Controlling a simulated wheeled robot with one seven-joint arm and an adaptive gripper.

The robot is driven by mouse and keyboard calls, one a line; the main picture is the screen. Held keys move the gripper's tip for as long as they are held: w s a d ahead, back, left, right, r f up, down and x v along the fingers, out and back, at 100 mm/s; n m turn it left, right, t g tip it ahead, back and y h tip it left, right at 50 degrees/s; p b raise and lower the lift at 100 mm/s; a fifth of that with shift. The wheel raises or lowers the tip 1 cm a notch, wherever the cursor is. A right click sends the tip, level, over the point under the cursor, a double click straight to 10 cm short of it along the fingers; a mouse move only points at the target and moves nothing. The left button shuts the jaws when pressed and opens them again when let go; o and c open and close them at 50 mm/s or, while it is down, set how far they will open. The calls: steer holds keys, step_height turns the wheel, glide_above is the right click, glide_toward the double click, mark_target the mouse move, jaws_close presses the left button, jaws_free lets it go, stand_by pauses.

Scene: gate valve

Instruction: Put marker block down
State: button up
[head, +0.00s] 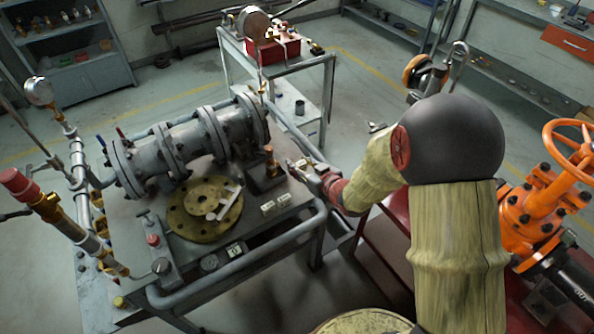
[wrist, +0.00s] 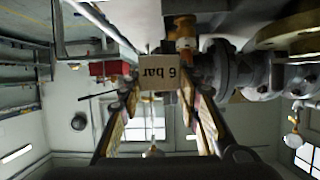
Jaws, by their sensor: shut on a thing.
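The marker block (wrist: 159,73) is a small beige block lettered "6 bar", which reads upside down in the wrist view. My gripper (wrist: 162,84) is shut on it, with one finger on each side. In the head view my gripper (head: 302,169) is at the right end of the grey workbench, beside a dark block with a brass fitting (head: 268,165). The held block is too small to make out there, and I cannot tell whether it touches the bench. Two small pale blocks (head: 268,208) (head: 284,200) lie on the bench in front of my gripper.
The grey flanged valve body (head: 180,145) lies along the back of the bench. A yellowish round flange (head: 204,208) with a pale tool on it is left of the pale blocks. A pipe rail (head: 240,262) runs along the front edge. An orange handwheel valve (head: 540,205) stands far right.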

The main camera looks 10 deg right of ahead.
steer(key=w+f+b, duration=0.1)
steer(key=w+f, duration=0.1)
steer(key=w+d+f+b, duration=0.1)
steer(key=w+f, duration=0.1)
steer(key=w, duration=0.1)
steer(key=w+d+f+b, duration=0.1)
steer(key=w+f, duration=0.2)
steer(key=shift+w+d+f, duration=0.1)
steer(key=shift+d, duration=0.1)
steer(key=shift+w+f+b, duration=0.15)
steer(key=shift+f+b, duration=0.45)
steer(key=shift+f, duration=0.35)
steer(key=shift+w+f+b, duration=0.15)
steer(key=shift+f+b, duration=0.4)
steer(key=shift+f, duration=0.35)
steer(key=shift+f, duration=0.15)
steer(key=o, duration=0.9)
steer(key=shift+o, duration=0.3)
